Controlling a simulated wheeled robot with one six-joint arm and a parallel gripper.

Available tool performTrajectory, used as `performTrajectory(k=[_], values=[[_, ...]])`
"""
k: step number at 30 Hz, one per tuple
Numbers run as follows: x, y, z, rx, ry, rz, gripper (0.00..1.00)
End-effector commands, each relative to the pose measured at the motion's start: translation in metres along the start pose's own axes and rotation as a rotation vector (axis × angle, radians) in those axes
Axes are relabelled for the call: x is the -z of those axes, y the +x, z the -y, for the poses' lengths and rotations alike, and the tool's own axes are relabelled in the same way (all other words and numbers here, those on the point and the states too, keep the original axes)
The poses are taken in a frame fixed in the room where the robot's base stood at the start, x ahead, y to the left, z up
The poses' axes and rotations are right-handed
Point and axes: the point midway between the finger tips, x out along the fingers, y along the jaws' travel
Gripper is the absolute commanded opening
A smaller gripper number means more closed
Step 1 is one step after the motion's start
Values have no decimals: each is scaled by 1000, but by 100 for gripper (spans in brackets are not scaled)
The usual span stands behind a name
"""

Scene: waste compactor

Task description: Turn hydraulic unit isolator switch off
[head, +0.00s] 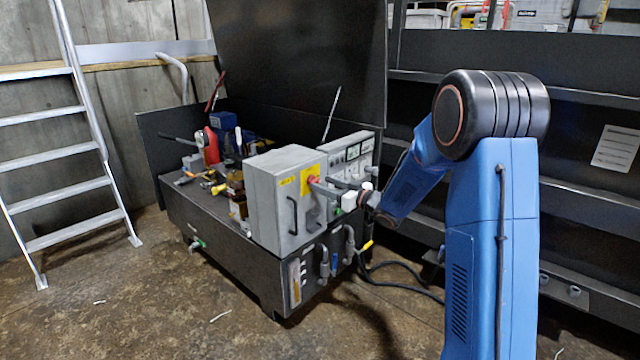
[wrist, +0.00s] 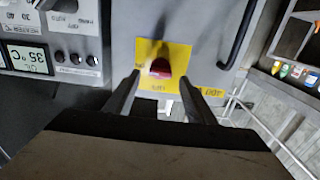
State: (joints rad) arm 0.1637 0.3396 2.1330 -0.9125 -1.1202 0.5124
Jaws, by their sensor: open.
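The isolator switch is a red knob (wrist: 160,68) on a square yellow plate (wrist: 176,52) in the wrist view. In the head view the red knob (head: 312,180) sits on the upper part of the grey cabinet (head: 270,205). My gripper (wrist: 157,90) is open, with one dark finger to each side of the knob's lower part in the picture. In the head view my gripper (head: 325,187) reaches the cabinet face from the right. Whether the fingers touch the knob I cannot tell. The knob's exact angle is unclear.
A black handle (wrist: 237,35) stands out from the cabinet face beside the plate. A control panel with a display (wrist: 22,60) is on the left. Hoses (head: 348,245) hang below the cabinet. A ladder (head: 70,140) stands at far left.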

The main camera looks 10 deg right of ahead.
Motion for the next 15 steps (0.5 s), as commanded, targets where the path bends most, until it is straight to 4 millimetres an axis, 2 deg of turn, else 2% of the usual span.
performTrajectory(k=[6, 15], values=[[0, 22, 0, 0, 0, -1, 50], [0, 27, 0, -1, 0, 0, 50]])
